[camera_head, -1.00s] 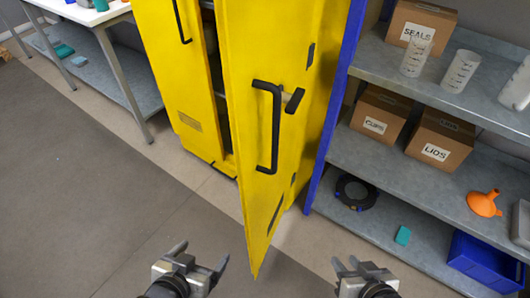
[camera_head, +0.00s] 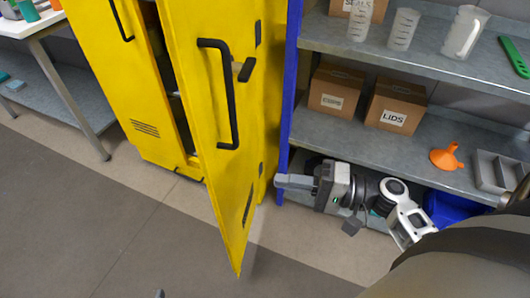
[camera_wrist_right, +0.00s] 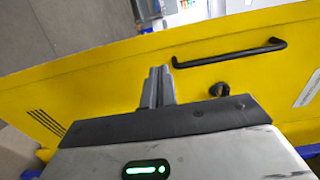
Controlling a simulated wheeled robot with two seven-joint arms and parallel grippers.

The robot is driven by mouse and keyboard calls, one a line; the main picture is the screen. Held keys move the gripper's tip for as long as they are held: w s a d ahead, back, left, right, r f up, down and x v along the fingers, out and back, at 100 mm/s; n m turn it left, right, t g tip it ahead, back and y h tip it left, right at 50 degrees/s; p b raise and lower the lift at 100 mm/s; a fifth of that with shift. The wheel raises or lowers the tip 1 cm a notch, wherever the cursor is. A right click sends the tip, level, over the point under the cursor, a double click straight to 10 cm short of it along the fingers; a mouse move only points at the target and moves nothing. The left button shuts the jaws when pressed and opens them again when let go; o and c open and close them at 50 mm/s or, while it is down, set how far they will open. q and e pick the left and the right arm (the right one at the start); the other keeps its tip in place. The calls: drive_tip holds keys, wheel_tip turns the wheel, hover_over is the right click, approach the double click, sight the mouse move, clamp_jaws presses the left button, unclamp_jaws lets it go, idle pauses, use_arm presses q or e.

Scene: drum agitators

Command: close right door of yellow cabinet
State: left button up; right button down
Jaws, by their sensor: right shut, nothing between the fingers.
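The yellow cabinet (camera_head: 97,70) stands at the upper left with a dark gap at its front. Its right door (camera_head: 208,145) is open and swung out toward me, with a black bar handle (camera_head: 233,100) and a small black latch. My right gripper (camera_head: 280,181) is right of the door, low by the shelf's blue post, shut and empty, fingers pointing left toward the door. In the right wrist view its closed fingers (camera_wrist_right: 158,85) stand before the yellow door face (camera_wrist_right: 100,85); contact cannot be told. Only a small tip of my left gripper (camera_head: 160,293) shows at the bottom edge.
A grey shelf unit with a blue post (camera_head: 290,85) stands right of the cabinet, close to my right gripper. It holds cardboard boxes (camera_head: 395,103), clear beakers and an orange funnel (camera_head: 446,156). A table (camera_head: 32,25) is at the left. The floor before the door is clear.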

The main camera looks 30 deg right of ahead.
sight(212, 170)
drive_tip(key=p+x, duration=0.3)
drive_tip(key=x, duration=0.8)
drive_tip(key=shift+a+r, duration=0.1)
drive_tip(key=shift+a, duration=0.05)
drive_tip(key=shift+w+a, duration=0.35)
drive_tip(key=shift+a, duration=0.05)
